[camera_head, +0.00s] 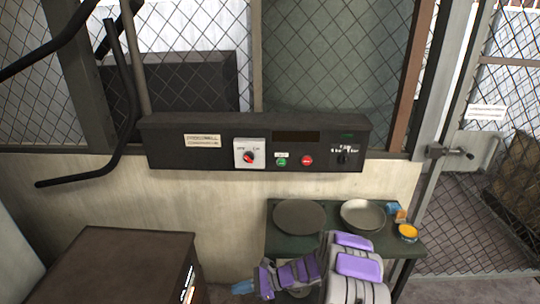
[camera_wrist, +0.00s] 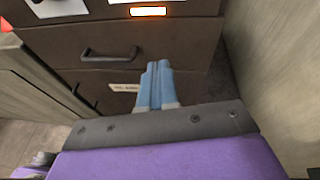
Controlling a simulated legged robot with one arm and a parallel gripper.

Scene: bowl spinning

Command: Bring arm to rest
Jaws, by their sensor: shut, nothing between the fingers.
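My gripper (camera_wrist: 155,85) has blue fingers pressed together, with nothing between them. In the wrist view it is in front of a dark drawer cabinet (camera_wrist: 190,45) with a handle and a label, apparently apart from it. In the head view my arm, purple and grey, is at the bottom right, in front of the green table. My gripper (camera_head: 243,287) shows there as a small blue tip pointing left towards the dark cabinet (camera_head: 125,250).
A small green table (camera_head: 285,242) holds a dark round plate (camera_head: 299,215), a metal bowl (camera_head: 363,215) and an orange-topped container (camera_head: 408,231). A control box (camera_head: 385,125) with a switch and buttons is on the wall below wire mesh. A mesh gate (camera_head: 505,150) stands at right.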

